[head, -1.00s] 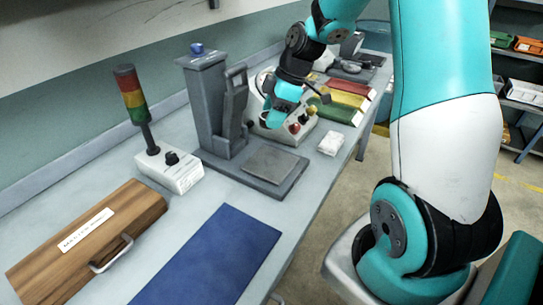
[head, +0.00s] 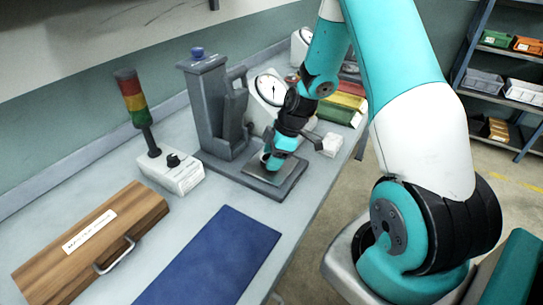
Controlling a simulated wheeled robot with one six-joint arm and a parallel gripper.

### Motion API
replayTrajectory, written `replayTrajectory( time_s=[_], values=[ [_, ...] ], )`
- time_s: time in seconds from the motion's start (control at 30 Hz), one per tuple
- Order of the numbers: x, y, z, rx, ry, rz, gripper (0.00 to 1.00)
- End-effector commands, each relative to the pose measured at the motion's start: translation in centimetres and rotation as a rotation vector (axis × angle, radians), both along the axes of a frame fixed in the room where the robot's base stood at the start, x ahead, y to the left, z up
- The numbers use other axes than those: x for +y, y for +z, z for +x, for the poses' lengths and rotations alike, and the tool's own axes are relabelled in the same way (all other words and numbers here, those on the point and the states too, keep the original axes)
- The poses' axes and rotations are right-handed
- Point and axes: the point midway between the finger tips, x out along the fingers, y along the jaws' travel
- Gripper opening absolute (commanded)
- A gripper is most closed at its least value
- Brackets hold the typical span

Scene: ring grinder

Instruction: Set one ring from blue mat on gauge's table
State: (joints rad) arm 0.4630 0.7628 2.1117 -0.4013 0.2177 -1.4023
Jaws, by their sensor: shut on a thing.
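The gauge (head: 210,110) is a grey column stand with a blue knob on top. Its table (head: 290,174) is a flat grey plate on the base at the column's foot. My gripper (head: 270,164) points down over the left part of this plate, very close to it. It is shut on a ring, which is mostly hidden by the fingers; whether the ring touches the plate I cannot tell. The blue mat (head: 215,258) lies at the front of the bench, and no ring shows on its visible part.
A wooden case (head: 90,240) lies at left, by a signal tower (head: 134,97) on a white box (head: 172,173). A white dial (head: 271,89) stands behind my arm. A small white block (head: 332,144) and coloured trays (head: 343,105) lie beyond the gauge. Shelves stand at right.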

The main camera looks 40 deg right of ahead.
Motion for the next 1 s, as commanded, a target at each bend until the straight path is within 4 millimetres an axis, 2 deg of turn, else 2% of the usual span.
replayTrajectory(
  time_s=[0.1, 0.13, 0.2, 0.23, 0.47, 0.63, 0.77, 1.0],
  values=[
    [0.0, -0.4, 0.0, 0.000, 0.000, 0.000, 0.28],
    [0.0, -0.3, 0.0, 0.000, 0.000, 0.000, 0.59],
    [0.0, -0.2, 0.0, 0.001, -0.001, 0.001, 0.75],
    [0.0, -0.2, 0.0, 0.001, -0.001, 0.001, 0.80],
    [0.0, -0.2, 0.0, 0.001, -0.001, 0.001, 0.80],
    [-0.3, 0.7, -0.1, -0.001, -0.002, -0.001, 0.80],
    [-1.1, 2.8, -0.6, -0.005, -0.002, -0.002, 0.80],
    [-2.9, 7.8, -1.6, -0.004, -0.002, -0.002, 0.80]
  ],
)
